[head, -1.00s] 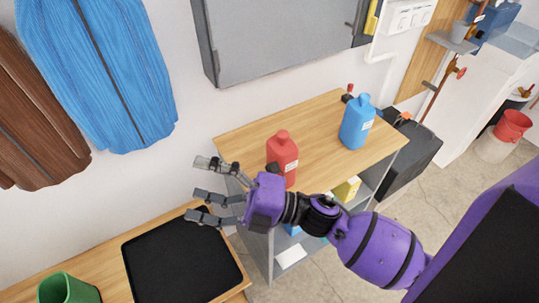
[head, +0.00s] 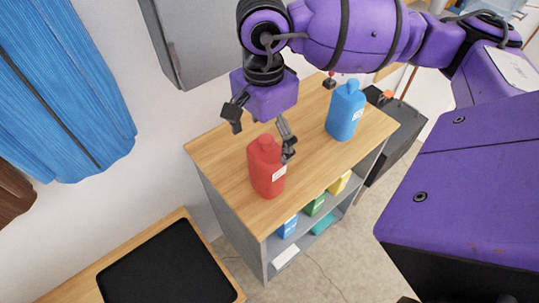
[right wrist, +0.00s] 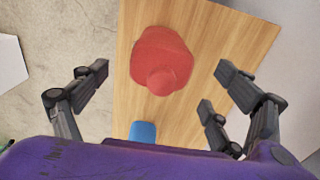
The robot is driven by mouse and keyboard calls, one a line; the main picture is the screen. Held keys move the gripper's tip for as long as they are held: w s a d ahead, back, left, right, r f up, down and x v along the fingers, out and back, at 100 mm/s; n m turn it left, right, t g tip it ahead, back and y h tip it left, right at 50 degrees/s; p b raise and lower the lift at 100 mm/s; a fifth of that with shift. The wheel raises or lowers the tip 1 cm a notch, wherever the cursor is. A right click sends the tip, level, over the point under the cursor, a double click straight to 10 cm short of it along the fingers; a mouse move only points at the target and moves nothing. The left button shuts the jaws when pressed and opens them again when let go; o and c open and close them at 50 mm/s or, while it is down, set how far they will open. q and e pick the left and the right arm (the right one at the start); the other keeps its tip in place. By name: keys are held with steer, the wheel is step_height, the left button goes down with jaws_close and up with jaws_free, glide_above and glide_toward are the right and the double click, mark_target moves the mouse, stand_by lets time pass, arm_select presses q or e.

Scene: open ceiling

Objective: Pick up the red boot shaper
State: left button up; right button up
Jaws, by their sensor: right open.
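The red boot shaper (head: 267,170) looks like a bottle with a short neck and a pale label. It stands upright on the wooden top of a grey shelf unit. In the right wrist view the red boot shaper (right wrist: 162,58) is seen from above, between my spread fingers. My right gripper (head: 260,132) is open and empty, pointing down just above and behind it. One finger overlaps its right edge in the head view; I cannot tell whether they touch. The open right gripper (right wrist: 158,86) also shows in the wrist view. My left gripper is not in view.
A blue bottle (head: 346,110) stands to the right on the same wooden top (head: 222,148). A small dark item with red (head: 329,81) is at the back. A black tray (head: 165,270) lies on a lower table. A grey cabinet (head: 185,40) hangs on the wall behind.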

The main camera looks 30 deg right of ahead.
mark_target(267, 153)
steer(key=f, duration=0.5)
steer(key=shift+w+d+f+p, duration=0.1)
steer(key=shift+d+f+p, duration=0.15)
steer(key=shift+f+p, duration=0.1)
steer(key=c, duration=1.6)
